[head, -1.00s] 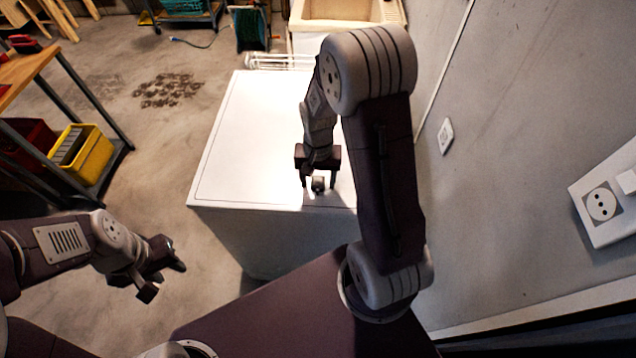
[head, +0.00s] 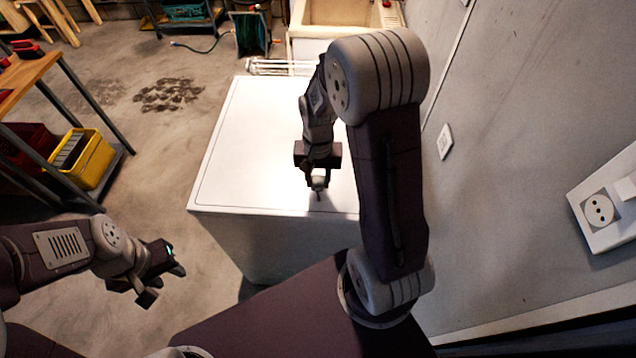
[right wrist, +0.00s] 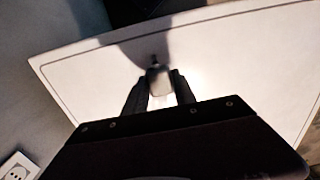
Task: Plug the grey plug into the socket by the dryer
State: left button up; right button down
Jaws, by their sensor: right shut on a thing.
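The small grey plug (head: 318,183) is at the front part of the white dryer top (head: 255,140). My right gripper (head: 317,180) is shut on it, pointing down. In the right wrist view the plug (right wrist: 157,80) sits between the two dark fingers (right wrist: 158,92), with a dark tip beyond them. A wall plate with a round socket (head: 599,210) is at the far right, and a smaller wall plate (head: 444,141) is beside the dryer. A socket plate (right wrist: 17,168) shows at the lower left of the right wrist view. My left gripper (head: 166,285) is open and empty over the floor.
The grey wall (head: 500,130) runs along the right of the dryer. A workbench (head: 35,70) with a yellow bin (head: 92,165) is at the left. A pale basin (head: 335,20) is behind the dryer. Most of the dryer top is clear.

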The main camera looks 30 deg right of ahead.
jog(key=s+a+r, duration=0.8)
jog(key=shift+a, duration=0.25)
jog(key=shift+r, duration=0.1)
